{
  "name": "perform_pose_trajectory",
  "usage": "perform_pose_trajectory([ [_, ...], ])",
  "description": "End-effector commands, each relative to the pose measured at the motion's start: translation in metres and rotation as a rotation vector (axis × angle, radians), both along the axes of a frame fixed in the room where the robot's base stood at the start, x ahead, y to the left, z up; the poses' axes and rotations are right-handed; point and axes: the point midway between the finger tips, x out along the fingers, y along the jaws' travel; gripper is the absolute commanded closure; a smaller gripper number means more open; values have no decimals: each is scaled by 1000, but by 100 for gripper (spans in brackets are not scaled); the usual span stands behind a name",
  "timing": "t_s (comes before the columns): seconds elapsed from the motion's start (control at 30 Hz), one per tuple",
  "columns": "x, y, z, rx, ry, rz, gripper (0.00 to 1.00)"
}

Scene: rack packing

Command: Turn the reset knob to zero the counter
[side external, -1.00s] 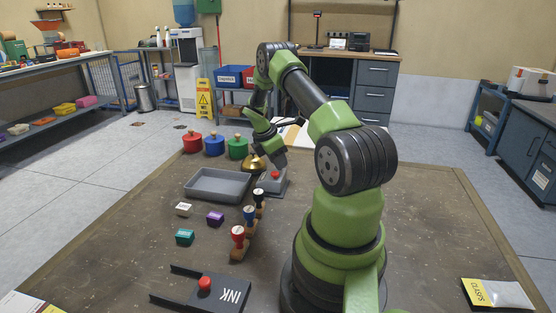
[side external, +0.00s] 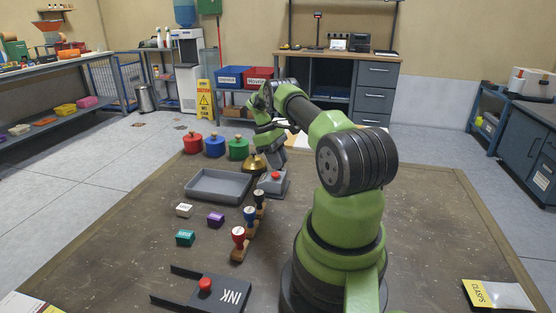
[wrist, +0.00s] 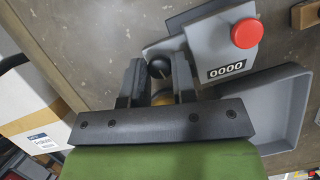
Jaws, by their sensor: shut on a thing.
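The counter (wrist: 222,50) is a grey box with a red round button (wrist: 247,33) and a display (wrist: 226,70) reading 0000 in the wrist view. In the side view the counter (side external: 273,188) stands right of the grey tray. A dark round knob (wrist: 159,68) sits beside the counter body. My gripper (wrist: 157,70) is shut on this knob, one finger on each side of it. In the side view my gripper is at the counter's far side; its fingertips and the knob are hard to make out there.
A brass bell (side external: 254,164) is close to my gripper. Red, blue and green pots (side external: 238,148) stand behind. The table's right side is largely clear.

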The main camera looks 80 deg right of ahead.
Motion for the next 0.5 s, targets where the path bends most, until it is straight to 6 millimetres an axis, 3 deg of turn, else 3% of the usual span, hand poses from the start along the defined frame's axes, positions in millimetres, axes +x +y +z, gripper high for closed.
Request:
perform_pose_trajectory([
  [0.5,1,-1,0,1,-3,-204,99],
])
